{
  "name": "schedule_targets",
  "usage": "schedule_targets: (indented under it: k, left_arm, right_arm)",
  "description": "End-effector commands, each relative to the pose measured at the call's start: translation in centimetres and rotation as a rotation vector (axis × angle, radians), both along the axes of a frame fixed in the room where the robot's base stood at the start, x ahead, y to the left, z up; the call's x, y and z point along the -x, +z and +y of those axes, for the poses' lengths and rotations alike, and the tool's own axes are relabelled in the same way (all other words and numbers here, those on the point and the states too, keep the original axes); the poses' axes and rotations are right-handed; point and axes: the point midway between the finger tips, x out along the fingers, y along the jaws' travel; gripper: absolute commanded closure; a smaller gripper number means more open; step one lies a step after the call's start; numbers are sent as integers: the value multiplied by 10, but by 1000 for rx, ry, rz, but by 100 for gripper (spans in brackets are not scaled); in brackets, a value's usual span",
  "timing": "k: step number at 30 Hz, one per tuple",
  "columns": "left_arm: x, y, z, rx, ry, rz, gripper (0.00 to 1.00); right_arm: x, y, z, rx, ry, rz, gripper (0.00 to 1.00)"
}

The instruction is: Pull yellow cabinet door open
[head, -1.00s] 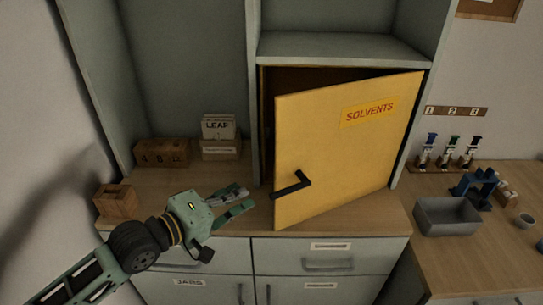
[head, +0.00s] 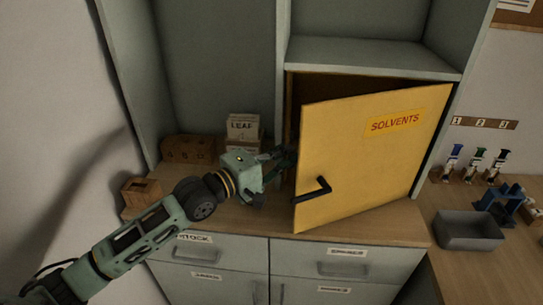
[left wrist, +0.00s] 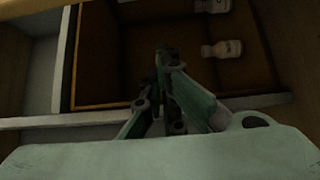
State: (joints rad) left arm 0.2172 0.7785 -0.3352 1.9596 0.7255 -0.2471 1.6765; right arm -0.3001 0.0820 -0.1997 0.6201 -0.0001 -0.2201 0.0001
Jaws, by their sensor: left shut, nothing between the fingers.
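The yellow cabinet door (head: 368,150), labelled SOLVENTS, stands ajar with its free edge at the left and a black lever handle (head: 312,190) low on that side. My left gripper (head: 288,158) is at the gap beside the door's free edge, above the handle. Its fingertips are partly hidden in the dark there; contact with the door cannot be told. In the left wrist view the fingers (left wrist: 165,52) are shut and empty, pointing into the brown cabinet interior (left wrist: 110,60). My right gripper is out of view.
White bottles (left wrist: 222,48) stand inside the cabinet. A LEAF box (head: 243,127) and wooden boxes (head: 187,149) stand on the counter left of my gripper. A grey bin (head: 468,230) sits on the right bench. The counter before the door is clear.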

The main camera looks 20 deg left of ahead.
Motion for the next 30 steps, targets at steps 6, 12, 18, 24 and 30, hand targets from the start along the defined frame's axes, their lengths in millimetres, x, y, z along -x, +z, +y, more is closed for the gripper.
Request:
schedule_targets:
  k: [6, 12, 18, 24, 30]
  left_arm:
    - [5, 2, -19, 2, -3, 2, 100]
    - [18, 1, -30, 3, -3, 1, 100]
    - [21, 0, -32, -1, 0, 0, 100]
    - [21, 0, -32, -1, -1, 0, 100]
    - [20, 1, -36, 2, 1, 1, 100]
  right_arm:
    - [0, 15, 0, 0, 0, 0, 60]
    - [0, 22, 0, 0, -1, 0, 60]
    - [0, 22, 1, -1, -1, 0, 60]
    - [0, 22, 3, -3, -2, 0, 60]
    - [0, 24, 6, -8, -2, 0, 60]
